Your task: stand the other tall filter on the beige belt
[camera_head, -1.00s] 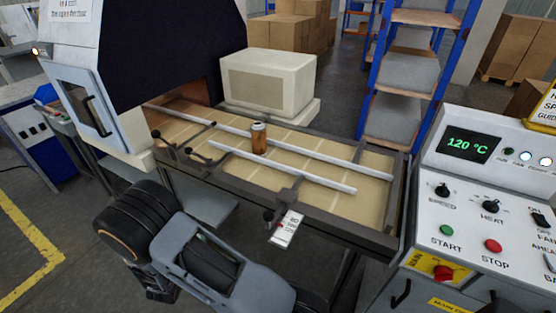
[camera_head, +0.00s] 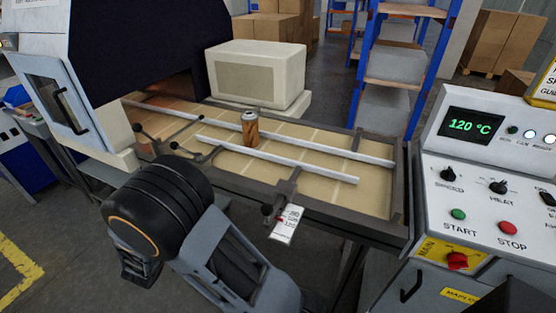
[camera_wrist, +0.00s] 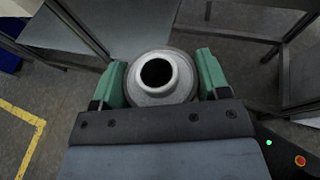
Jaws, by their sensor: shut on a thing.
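A tall filter (camera_head: 250,130) with an orange-brown body and a grey top stands upright on the beige belt (camera_head: 320,187), between the two white guide rails. In the wrist view, my gripper (camera_wrist: 160,82) has its green fingers on both sides of another filter (camera_wrist: 150,98), shut on it. Only this filter's grey round top with a dark hole shows; its body is hidden below. In the head view my arm is in front of the belt's near edge, and the held filter is not visible there.
Guide rails (camera_head: 280,160) run along the belt, with black knobs (camera_head: 175,146) on the near side. A dark tunnel opening is at the left end. A cream box (camera_head: 258,78) stands behind the belt. A control panel (camera_head: 490,180) is at the right. The belt right of the standing filter is clear.

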